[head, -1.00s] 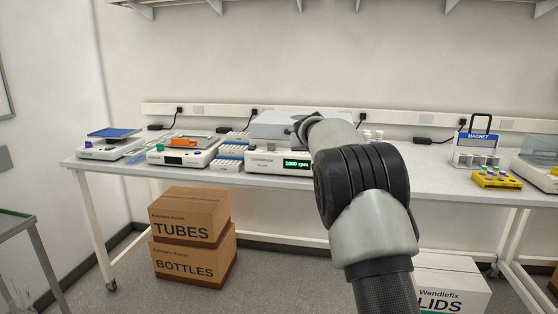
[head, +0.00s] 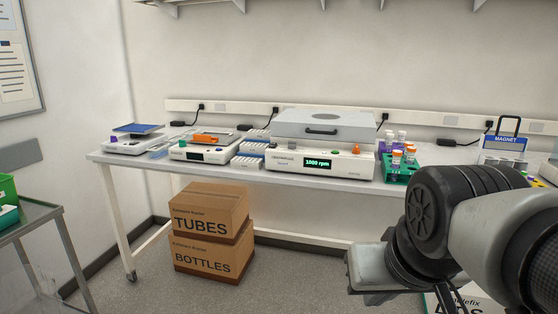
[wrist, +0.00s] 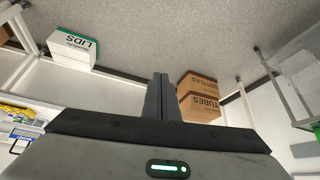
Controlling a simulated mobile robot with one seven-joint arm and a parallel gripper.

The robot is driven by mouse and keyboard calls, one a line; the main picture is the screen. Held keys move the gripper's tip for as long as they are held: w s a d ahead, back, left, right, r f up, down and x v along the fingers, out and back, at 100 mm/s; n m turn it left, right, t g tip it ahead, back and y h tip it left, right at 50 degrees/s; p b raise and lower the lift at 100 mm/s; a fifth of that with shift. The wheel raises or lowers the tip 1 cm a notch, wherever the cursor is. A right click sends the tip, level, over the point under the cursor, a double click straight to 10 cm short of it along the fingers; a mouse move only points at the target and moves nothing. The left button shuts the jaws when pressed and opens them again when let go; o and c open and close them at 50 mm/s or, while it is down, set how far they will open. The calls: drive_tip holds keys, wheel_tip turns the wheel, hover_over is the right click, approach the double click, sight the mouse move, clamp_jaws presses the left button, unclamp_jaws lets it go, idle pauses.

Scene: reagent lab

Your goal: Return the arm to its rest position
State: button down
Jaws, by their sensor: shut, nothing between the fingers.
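My arm shows at the lower right of the head view, folded in front of the bench. In the wrist view, my gripper (wrist: 160,82) has its dark fingers together at the centre, with nothing between them. Beyond the fingers are the floor and boxes under the bench. In the head view the fingertips cannot be made out clearly.
The bench (head: 300,182) carries a centrifuge (head: 320,145) reading 1000 rpm, a green tube rack (head: 400,170), and a magnet stand (head: 503,145). TUBES (head: 208,212) and BOTTLES (head: 212,257) boxes stand beneath. A metal cart (head: 35,215) is at left. Floor between is clear.

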wheel_tip(320, 180, up, 24)
drive_tip(key=s+p, duration=0.3)
drive_tip(key=p, duration=2.3)
drive_tip(key=shift+a, duration=0.2)
